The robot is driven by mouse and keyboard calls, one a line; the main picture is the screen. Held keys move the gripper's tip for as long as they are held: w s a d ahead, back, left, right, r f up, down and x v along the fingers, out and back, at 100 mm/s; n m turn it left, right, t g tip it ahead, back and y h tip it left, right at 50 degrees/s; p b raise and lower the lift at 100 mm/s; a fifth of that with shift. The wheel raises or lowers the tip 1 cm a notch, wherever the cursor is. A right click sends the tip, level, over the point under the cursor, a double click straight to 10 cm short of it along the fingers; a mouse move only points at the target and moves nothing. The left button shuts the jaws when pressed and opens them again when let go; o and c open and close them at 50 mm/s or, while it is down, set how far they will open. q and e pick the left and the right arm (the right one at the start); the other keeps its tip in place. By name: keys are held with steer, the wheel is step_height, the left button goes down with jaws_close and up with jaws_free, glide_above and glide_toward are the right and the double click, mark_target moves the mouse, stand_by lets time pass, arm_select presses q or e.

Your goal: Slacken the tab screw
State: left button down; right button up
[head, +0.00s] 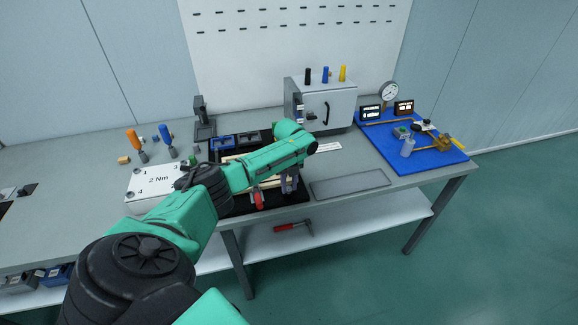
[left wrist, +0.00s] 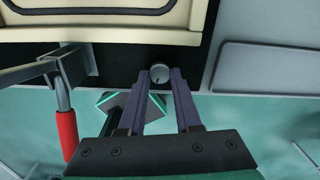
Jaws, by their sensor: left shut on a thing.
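The tab screw (left wrist: 160,72) shows in the left wrist view as a small round grey head on a dark surface, just beyond the cream-framed panel (left wrist: 90,35). The two fingers of my left gripper (left wrist: 160,78) stand on either side of this head and are shut on it. In the head view my left gripper (head: 290,184) points down at the front right of the panel fixture, and my forearm covers much of the fixture. The screw itself is hidden there. My right gripper is not in view.
A red-handled clamp (left wrist: 66,130) stands close to the left of my left gripper; its handle also shows in the head view (head: 258,200). A grey tray (head: 350,184) lies to the right. A grey cabinet (head: 328,106) and a blue mat (head: 425,158) are farther off.

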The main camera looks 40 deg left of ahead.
arm_select(q)
steer(key=n+p, duration=0.1)
steer(key=n, duration=0.2)
steer(key=n+p, duration=0.1)
steer(key=n, duration=0.2)
steer(key=shift+w+a+r+n, duration=0.1)
steer(key=shift+w+r+n, duration=0.1)
steer(key=shift+n, duration=0.1)
steer(key=n+p, duration=0.1)
steer(key=n, duration=0.5)
steer(key=n+p, duration=0.1)
steer(key=n, duration=0.5)
steer(key=shift+a+n, duration=0.1)
steer(key=shift+n, duration=0.2)
steer(key=n+p, duration=0.1)
steer(key=n, duration=0.5)
steer(key=shift+w, duration=0.1)
steer(key=shift+f, duration=0.1)
steer(key=c, duration=0.9)
jaws_free()
